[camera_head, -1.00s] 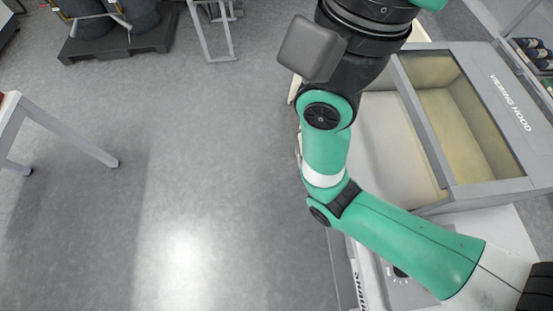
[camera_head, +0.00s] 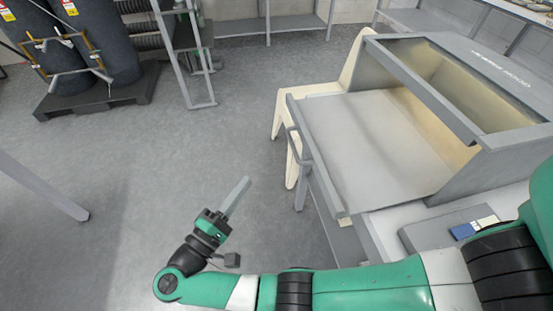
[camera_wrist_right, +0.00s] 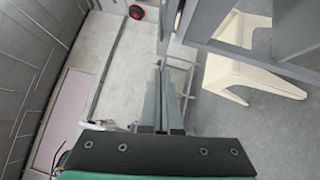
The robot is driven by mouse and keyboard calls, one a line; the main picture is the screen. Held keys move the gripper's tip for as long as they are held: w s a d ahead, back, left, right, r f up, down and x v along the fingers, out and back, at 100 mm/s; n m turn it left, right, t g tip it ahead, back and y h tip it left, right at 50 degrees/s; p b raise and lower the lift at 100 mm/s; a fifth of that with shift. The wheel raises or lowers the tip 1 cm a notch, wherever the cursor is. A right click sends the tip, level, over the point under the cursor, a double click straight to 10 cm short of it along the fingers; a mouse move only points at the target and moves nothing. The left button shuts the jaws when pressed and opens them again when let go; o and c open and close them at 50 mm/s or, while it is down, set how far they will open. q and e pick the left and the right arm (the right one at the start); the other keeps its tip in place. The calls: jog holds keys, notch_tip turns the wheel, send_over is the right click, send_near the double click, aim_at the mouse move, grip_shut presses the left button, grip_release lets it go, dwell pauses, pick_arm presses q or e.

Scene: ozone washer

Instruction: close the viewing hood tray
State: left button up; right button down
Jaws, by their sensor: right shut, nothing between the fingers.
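The viewing hood (camera_head: 490,65) is a grey box with a window on top, at the right of the head view. Its tray (camera_head: 375,150) is pulled out to the left, open, flat and empty, with a bar handle (camera_head: 298,145) on its front edge. My right gripper (camera_head: 240,190) is shut and empty. It is over the floor, to the left of and nearer than the tray front, apart from it. In the right wrist view its fingers (camera_wrist_right: 163,90) lie together, with part of a grey frame beyond. My left gripper is not in view.
A cream chair (camera_head: 350,62) stands behind the tray, and it also shows in the right wrist view (camera_wrist_right: 245,65). Dark cylinders (camera_head: 95,45) stand on a black pallet at the back left. A table leg (camera_head: 45,188) is at the left. The floor between is clear.

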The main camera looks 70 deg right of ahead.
jog(key=s+d+r, duration=0.2)
jog(key=s+d, duration=0.2)
jog(key=d, duration=0.7)
jog(key=shift+s+d, duration=0.25)
jog(key=shift+s, duration=0.15)
